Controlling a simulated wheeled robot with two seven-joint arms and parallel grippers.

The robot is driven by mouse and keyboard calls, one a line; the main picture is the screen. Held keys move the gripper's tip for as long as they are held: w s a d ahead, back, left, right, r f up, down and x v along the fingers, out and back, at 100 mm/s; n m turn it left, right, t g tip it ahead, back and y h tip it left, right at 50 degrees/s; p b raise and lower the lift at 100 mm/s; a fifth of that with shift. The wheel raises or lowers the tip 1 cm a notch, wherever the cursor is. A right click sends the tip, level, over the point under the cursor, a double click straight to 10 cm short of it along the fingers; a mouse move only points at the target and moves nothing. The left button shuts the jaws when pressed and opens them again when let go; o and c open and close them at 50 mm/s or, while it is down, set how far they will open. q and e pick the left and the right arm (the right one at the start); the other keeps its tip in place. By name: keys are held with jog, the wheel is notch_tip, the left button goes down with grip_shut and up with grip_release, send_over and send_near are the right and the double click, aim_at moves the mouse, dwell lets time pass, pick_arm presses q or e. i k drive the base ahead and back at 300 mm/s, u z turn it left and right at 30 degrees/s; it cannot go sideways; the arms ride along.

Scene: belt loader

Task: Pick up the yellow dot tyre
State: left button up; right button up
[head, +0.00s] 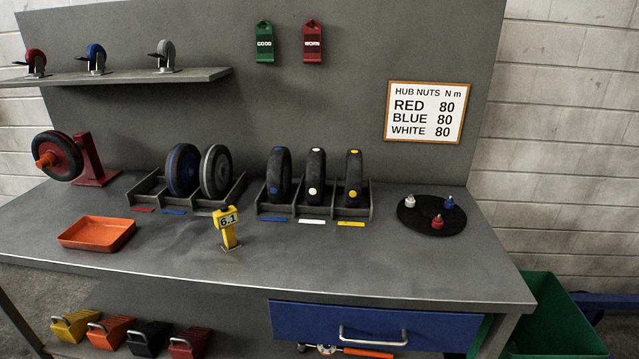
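The yellow dot tyre (353,180) is a black tyre with yellow dots at its top and lower side. It stands upright in the right-hand slot of the right rack (366,212), behind a yellow label (351,224). Beside it in the same rack stand a white dot tyre (316,178) and a blue dot tyre (278,177), behind white and blue labels. Neither of my grippers shows in the head view.
Left of that rack is another rack with blue and grey wheels (215,173). A yellow gauge reading 6.1 (228,229) stands in front. A black disc with hub nuts (431,215) is to the right, an orange tray (97,233) to the left. The front bench strip is clear.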

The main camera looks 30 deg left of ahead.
aim_at(354, 158)
jog(key=u, duration=0.75)
jog(key=i, duration=0.4)
